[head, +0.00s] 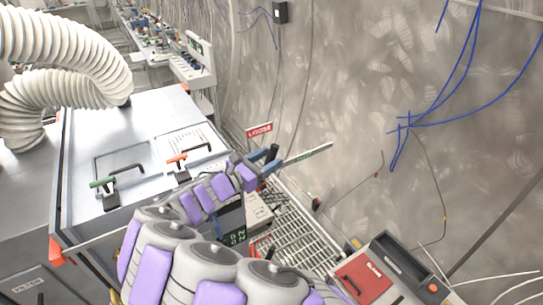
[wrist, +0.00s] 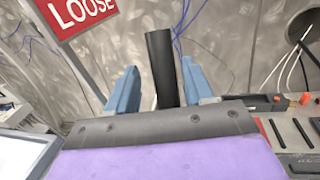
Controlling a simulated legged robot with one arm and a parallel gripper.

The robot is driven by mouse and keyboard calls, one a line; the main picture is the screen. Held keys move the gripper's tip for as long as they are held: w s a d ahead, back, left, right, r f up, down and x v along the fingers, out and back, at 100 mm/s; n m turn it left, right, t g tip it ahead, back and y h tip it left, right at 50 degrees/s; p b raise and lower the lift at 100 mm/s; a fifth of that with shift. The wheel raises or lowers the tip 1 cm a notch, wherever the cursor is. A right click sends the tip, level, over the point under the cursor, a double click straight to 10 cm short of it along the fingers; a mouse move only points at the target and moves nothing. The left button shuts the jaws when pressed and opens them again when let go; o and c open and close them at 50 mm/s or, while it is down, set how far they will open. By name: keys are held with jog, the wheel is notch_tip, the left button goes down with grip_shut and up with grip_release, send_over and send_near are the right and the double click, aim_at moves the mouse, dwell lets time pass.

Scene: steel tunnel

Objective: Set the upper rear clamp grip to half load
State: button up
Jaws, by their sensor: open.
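A black cylindrical grip (wrist: 160,70) stands upright between my gripper's blue fingers in the wrist view. I take it to be the clamp grip, but no label on it shows. My gripper (wrist: 158,78) is open around it, with a narrow gap on the left; the right finger looks very close. I cannot tell if they touch.
A metal cabinet (head: 140,120) with green and orange-ended handles stands left. A metal grate (head: 295,230) and a red-topped box (head: 363,282) are at lower right. Blue cables hang on the wall.

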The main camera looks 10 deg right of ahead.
jog(key=x, duration=0.3)
jog(key=shift+s+d, duration=0.25)
jog(key=shift+a, duration=0.1)
jog(key=shift+a, duration=0.15)
jog(key=shift+c, duration=0.5)
jog(key=shift+a, duration=0.3)
jog(key=c, duration=0.3)
jog(key=shift+s+d+r, duration=0.1)
jog(key=shift+d, duration=0.15)
grip_shut()
